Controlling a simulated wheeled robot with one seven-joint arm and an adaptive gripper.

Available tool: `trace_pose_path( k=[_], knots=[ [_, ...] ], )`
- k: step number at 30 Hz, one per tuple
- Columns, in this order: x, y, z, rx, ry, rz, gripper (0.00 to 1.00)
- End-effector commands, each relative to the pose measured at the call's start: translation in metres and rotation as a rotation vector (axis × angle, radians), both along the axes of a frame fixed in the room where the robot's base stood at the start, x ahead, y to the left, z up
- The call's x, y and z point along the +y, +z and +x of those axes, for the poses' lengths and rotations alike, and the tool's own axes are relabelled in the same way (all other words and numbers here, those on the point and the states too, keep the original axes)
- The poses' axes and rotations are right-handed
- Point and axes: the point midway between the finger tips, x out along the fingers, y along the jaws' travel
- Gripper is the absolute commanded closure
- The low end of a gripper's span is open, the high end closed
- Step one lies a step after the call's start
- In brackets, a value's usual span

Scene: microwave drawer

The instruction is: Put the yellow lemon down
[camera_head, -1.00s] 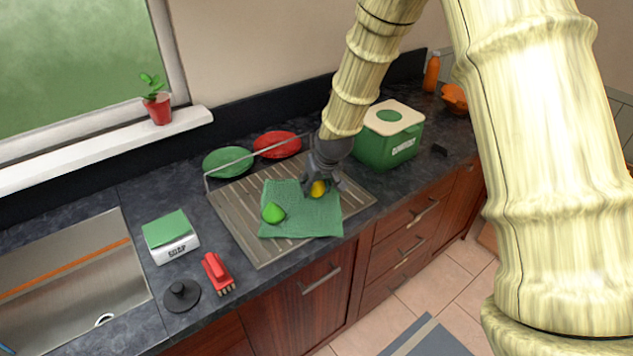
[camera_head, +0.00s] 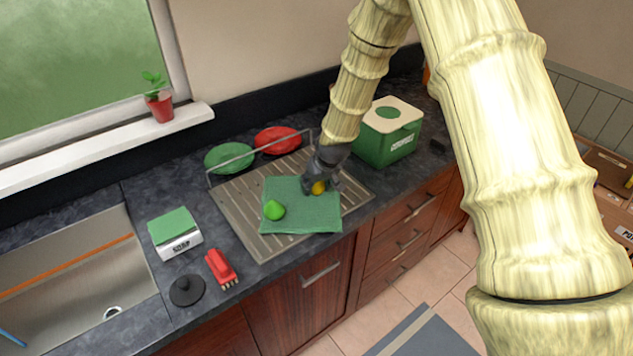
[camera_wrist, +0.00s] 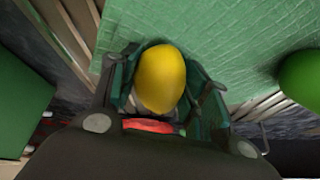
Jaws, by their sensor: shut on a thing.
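The yellow lemon (camera_head: 318,187) is between the fingers of my gripper (camera_head: 322,182), over the right part of a green cloth (camera_head: 300,219). In the wrist view the lemon (camera_wrist: 161,78) fills the space between the fingers of my gripper (camera_wrist: 165,90), which is shut on it. The cloth (camera_wrist: 230,35) lies just beyond the lemon there. I cannot tell whether the lemon touches the cloth. A green lime-like fruit (camera_head: 274,209) lies on the cloth left of the lemon and shows at the right edge in the wrist view (camera_wrist: 302,77).
The cloth lies on a ribbed metal drainboard (camera_head: 240,221). Green (camera_head: 229,158) and red (camera_head: 278,140) plates stand behind it. A green bin (camera_head: 388,135) is to the right. A soap box (camera_head: 175,233), red brush (camera_head: 221,268) and sink (camera_head: 70,285) are left. Bare cloth lies before the lemon.

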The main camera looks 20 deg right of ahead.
Motion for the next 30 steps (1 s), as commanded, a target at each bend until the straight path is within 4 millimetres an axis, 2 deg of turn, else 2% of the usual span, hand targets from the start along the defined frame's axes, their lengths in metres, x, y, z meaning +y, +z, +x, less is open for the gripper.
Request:
trace_pose_path(
  k=[13, 14, 15, 17, 18, 30],
  knots=[
    [0.0, -0.01, -0.002, 0.004, 0.0, 0.0, 0.79],
    [0.0, -0.011, -0.002, 0.004, 0.0, 0.0, 0.83],
    [0.0, -0.01, -0.002, 0.004, 0.0, 0.0, 0.46],
    [0.0, -0.01, -0.002, 0.005, 0.0, 0.0, 0.35],
    [0.0, -0.01, -0.002, 0.004, 0.0, 0.0, 0.32],
    [0.0, -0.003, -0.001, 0.002, 0.0, 0.0, 0.32]
  ],
)
